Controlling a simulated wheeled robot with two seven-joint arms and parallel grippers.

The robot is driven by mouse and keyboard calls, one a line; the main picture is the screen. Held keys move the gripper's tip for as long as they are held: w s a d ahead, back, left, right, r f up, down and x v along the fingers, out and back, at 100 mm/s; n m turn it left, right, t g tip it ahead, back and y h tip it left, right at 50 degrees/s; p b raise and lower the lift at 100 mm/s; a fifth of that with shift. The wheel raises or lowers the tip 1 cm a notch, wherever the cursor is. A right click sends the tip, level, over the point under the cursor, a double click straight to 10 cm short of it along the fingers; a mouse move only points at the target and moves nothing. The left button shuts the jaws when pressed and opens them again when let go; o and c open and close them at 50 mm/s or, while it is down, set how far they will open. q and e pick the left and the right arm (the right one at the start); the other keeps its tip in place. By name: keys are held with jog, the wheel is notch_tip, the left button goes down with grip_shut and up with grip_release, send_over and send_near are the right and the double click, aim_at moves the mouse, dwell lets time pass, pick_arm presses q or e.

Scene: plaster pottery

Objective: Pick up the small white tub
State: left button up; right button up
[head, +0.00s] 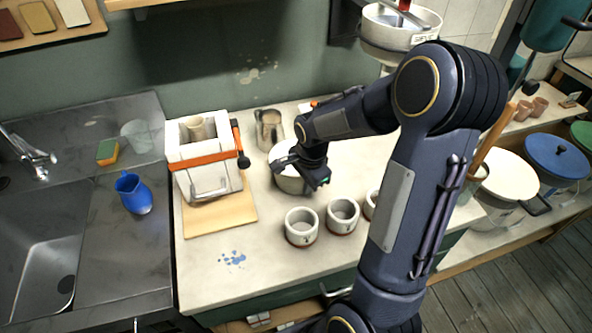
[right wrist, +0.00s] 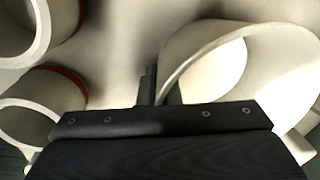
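The small white tub (head: 287,183) stands on the pale worktop, partly hidden by my right gripper (head: 305,173), which is right over it. In the right wrist view the tub's open rim and pale inside (right wrist: 220,70) fill the right side. A dark finger of my right gripper (right wrist: 149,88) shows beside the left edge of the tub's rim, touching or very close to it. The other finger cannot be made out apart from it, so I cannot tell whether the tub's wall is clasped. My left gripper is not in view.
White cups with brown bases (head: 301,227) (head: 342,215) stand just in front of the tub. A metal jug (head: 269,129) stands behind it. A white plaster mould with an orange strap (head: 205,170) sits on a board to the left.

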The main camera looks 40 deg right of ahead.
jog(key=shift+r, duration=0.25)
grip_shut()
